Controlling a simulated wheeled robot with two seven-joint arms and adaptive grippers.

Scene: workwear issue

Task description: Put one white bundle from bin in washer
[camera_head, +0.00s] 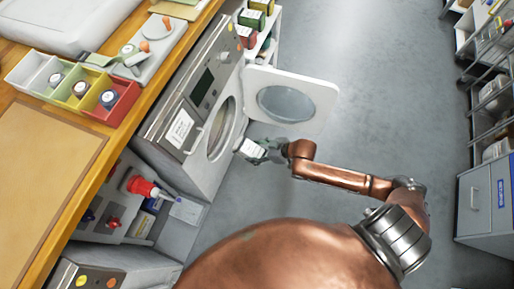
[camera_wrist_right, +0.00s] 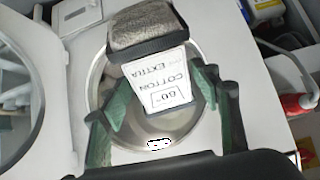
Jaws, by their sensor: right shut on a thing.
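My right gripper (camera_head: 262,150) is shut on a bundle (camera_head: 250,148) with a white label, just in front of the washer's opening. In the right wrist view the bundle (camera_wrist_right: 158,75) sits between the green fingers (camera_wrist_right: 160,100); its top is grey cloth, with a dark band and a white label reading "COTTON EXTRA 60°". The washer (camera_head: 172,122) has its round door (camera_head: 322,92) swung open. The drum opening (camera_head: 222,130) is clear in the head view and lies behind the bundle in the right wrist view (camera_wrist_right: 125,128). My left gripper is out of view.
White, yellow and red bins (camera_head: 122,106) with round items stand on the wooden counter (camera_head: 68,118). A red-handled tool (camera_head: 140,186) sticks out below the counter. Shelves and a grey cabinet (camera_head: 474,205) line the right side. The floor between is clear.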

